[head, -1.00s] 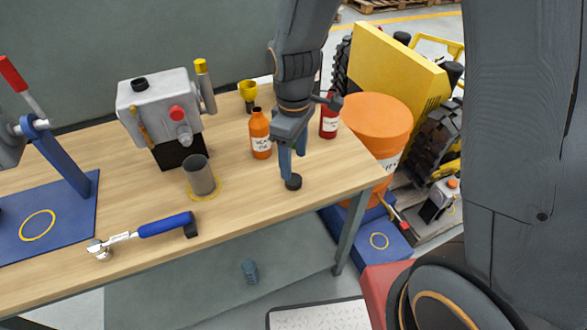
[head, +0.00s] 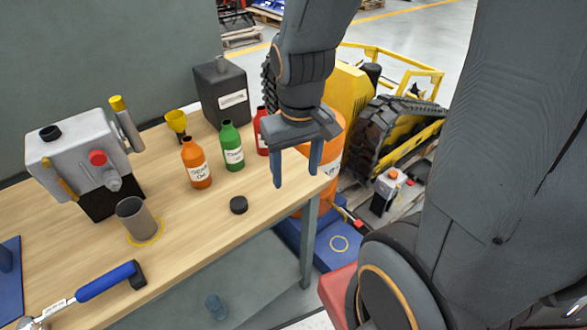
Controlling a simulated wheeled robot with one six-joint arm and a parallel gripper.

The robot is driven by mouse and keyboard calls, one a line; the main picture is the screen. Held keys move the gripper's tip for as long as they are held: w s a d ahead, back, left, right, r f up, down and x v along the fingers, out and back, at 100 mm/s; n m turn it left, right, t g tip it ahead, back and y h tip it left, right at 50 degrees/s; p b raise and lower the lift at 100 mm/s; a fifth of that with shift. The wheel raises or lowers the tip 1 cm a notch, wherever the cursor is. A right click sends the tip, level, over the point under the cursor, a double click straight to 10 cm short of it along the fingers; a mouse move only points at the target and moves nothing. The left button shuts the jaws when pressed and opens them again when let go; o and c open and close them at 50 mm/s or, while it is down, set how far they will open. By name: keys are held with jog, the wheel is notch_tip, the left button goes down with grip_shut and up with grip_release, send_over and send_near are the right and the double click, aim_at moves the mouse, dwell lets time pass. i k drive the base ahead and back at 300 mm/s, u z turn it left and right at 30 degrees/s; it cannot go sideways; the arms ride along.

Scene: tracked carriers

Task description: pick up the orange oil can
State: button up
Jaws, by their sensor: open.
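The orange oil can (head: 196,165) is a bottle with a white label and a narrow open neck, standing upright on the wooden workbench (head: 190,228). A green bottle (head: 231,148) stands just right of it, and a red bottle (head: 262,132) is further right, partly hidden by my gripper. My gripper (head: 296,178) points down with its two fingers apart and nothing between them. It is to the right of the orange can, near the bench's right edge, and apart from the can.
A black cap (head: 238,205) lies in front of the bottles. A grey cup (head: 138,219) stands on a yellow ring to the left, by a grey machine (head: 85,160). A yellow funnel (head: 177,124) and dark canister (head: 222,93) are behind. A blue-handled tool (head: 88,291) lies at front left.

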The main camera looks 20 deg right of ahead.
aim_at(192, 155)
jog(key=u, duration=2.15)
jog(key=k, duration=0.7)
jog(key=z, duration=1.1)
jog(key=i, duration=0.5)
jog(key=k, duration=0.15)
